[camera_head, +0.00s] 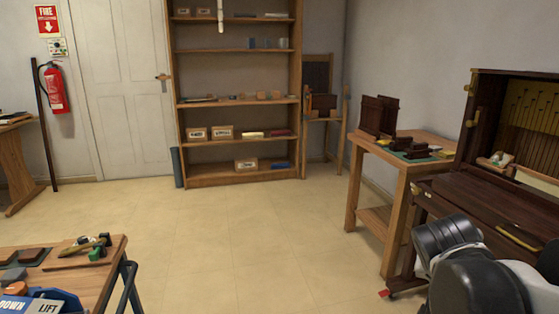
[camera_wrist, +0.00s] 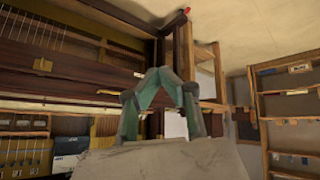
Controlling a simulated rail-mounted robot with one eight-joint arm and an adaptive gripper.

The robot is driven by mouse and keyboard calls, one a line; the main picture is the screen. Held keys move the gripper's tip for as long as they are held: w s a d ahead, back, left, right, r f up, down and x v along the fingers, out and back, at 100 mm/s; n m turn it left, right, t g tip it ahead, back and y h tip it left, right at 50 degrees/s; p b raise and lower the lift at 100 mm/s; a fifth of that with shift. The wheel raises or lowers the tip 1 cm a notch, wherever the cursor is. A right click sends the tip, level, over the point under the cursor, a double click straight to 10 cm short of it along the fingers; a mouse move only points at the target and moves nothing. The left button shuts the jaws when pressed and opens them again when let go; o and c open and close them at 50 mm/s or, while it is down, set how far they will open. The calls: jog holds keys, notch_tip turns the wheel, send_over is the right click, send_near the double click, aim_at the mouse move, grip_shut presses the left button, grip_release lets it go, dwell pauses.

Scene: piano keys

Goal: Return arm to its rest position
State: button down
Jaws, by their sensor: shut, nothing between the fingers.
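My gripper (camera_wrist: 164,74) shows in the wrist view, its greenish fingers meeting at the tips with nothing between them. It points towards the dark open piano (camera_wrist: 110,62), apart from it as far as I can tell. In the head view part of my grey and black arm fills the lower right corner, in front of the piano (camera_head: 455,200). My gripper's fingers do not show in the head view. The wrist view is tilted, with the pale floor (camera_wrist: 245,25) at the top.
A wooden side table (camera_head: 400,175) with dark parts stands left of the piano. A workbench (camera_head: 100,275) with tools is at the lower left. A bookshelf (camera_head: 237,172) stands at the back wall near a white door (camera_head: 120,100). The middle floor (camera_head: 250,240) is clear.

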jog(key=s+a+n+y, duration=0.5)
jog(key=s+a, duration=0.5)
jog(key=a, duration=0.3)
notch_tip(320, 180, up, 18)
jog(key=p, duration=1.8)
notch_tip(320, 180, down, 19)
jog(key=b, duration=1.8)
jog(key=shift+s+r+n+t+b, duration=0.15)
jog(key=shift+n+t+b, duration=0.15)
jog(key=shift+t, duration=0.1)
